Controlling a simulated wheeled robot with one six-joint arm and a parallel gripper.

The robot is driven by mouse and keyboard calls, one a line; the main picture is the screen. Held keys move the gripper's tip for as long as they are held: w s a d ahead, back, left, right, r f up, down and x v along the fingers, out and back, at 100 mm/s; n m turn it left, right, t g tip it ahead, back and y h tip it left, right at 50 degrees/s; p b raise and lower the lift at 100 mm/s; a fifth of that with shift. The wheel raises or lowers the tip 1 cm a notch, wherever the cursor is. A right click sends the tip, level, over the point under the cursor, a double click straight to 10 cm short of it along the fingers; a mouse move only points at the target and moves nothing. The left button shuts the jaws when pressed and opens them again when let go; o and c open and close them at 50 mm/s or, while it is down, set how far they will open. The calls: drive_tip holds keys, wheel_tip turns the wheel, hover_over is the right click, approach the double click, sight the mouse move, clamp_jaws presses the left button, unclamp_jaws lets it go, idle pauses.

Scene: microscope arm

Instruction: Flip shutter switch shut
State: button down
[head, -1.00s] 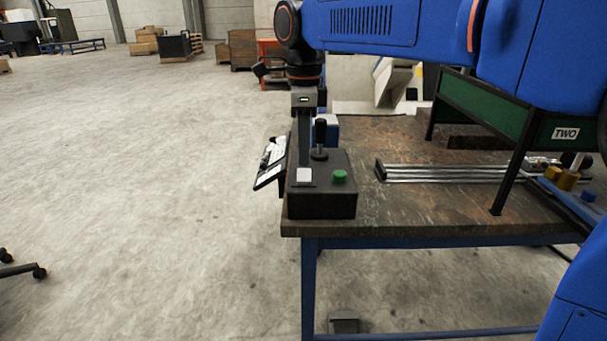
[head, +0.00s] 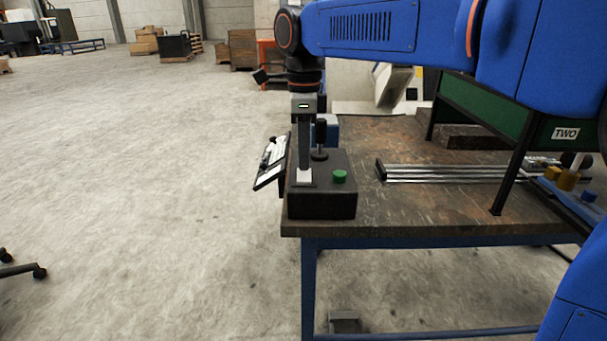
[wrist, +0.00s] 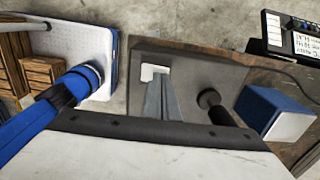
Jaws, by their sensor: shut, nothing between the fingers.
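A dark control box (head: 335,206) stands on the table's near left corner. The white square switch (head: 304,178) is on its top left; it also shows in the wrist view (wrist: 149,72). I take this white piece for the shutter switch; its tilt is too small to tell. My gripper (head: 304,167) points down with its fingers shut and empty, tips at the switch and covering part of it. In the wrist view the fingertips (wrist: 158,80) overlap the switch's edge. I cannot tell whether they touch it.
A green button (head: 340,176) and an upright black joystick (head: 320,140) are on the box, close right of my fingers. A blue box (wrist: 262,105) stands behind. A tilted panel (head: 270,163) hangs at the table's left edge. Metal rails (head: 440,174) lie to the right.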

drive_tip(key=shift+f, duration=0.5)
idle(0.3)
wheel_tip(320, 180, up, 7)
idle(1.0)
drive_tip(key=s+d+n, duration=0.1)
drive_tip(key=d, duration=0.2)
drive_tip(key=s+d+f+n, duration=0.1)
drive_tip(key=d, duration=0.3)
drive_tip(key=d+f+n, duration=0.1)
drive_tip(key=d, duration=0.2)
drive_tip(key=shift+s+d+n+t, duration=0.3)
drive_tip(key=shift+s+n+t, duration=0.1)
drive_tip(key=s+d+f+n+t, duration=0.4)
drive_tip(key=s+d+f+n, duration=0.9)
drive_tip(key=s+d+f, duration=0.6)
drive_tip(key=d+f, duration=0.2)
drive_tip(key=d, duration=0.1)
drive_tip(key=shift+s+d+f+n, duration=0.2)
drive_tip(key=shift+s+n, duration=0.1)
drive_tip(key=shift+s, duration=0.1)
